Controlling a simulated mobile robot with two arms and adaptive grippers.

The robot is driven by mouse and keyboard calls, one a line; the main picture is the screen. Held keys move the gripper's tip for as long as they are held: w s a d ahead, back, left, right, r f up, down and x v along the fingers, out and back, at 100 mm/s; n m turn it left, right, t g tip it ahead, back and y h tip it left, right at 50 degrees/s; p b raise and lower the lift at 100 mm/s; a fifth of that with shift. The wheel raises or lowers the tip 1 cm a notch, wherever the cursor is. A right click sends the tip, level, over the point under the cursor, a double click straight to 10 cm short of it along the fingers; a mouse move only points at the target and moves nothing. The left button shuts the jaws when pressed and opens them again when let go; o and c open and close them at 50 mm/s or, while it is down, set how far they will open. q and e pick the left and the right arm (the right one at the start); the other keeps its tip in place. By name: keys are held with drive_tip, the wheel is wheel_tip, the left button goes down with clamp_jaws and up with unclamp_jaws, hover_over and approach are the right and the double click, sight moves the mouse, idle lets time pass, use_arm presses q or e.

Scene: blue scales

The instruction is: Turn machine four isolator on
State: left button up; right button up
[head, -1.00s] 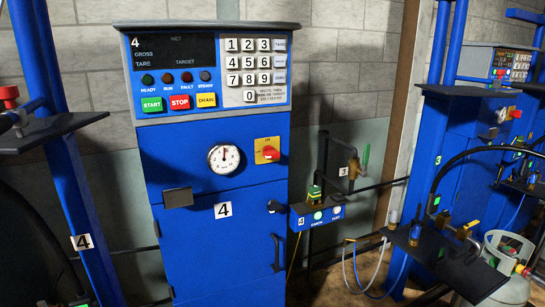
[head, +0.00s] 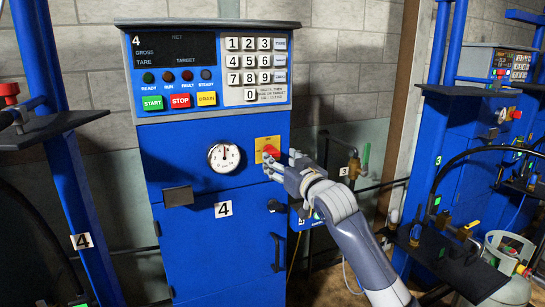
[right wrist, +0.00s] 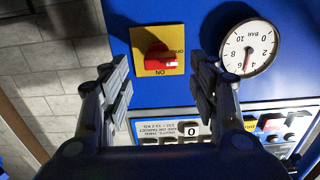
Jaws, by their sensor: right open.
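The machine four isolator is a red rotary knob on a yellow plate (head: 263,143), right of the round gauge on the blue cabinet marked 4. In the right wrist view, which is upside down, the red knob (right wrist: 157,58) lies sideways, its white mark at the side with the partly legible OFF lettering. The ON label is at the plate's lower edge there. My right gripper (head: 283,166) is open and empty in front of the knob; its fingers (right wrist: 160,85) are spread, with the knob just beyond the gap, apparently untouched. My left gripper is not in view.
The pressure gauge (head: 224,157) sits left of the isolator, the keypad and button panel (head: 215,70) above. A black knob (head: 277,206) and door handle (head: 278,252) are below. Pipes with a valve (head: 355,165) stand right, behind my forearm.

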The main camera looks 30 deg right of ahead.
sight(274, 155)
drive_tip(key=shift+w+d+b, duration=0.15)
drive_tip(key=shift+w+b, duration=0.2)
drive_tip(key=shift+w, duration=2.8)
drive_tip(key=shift+c, duration=0.6)
drive_tip(key=c, duration=0.9)
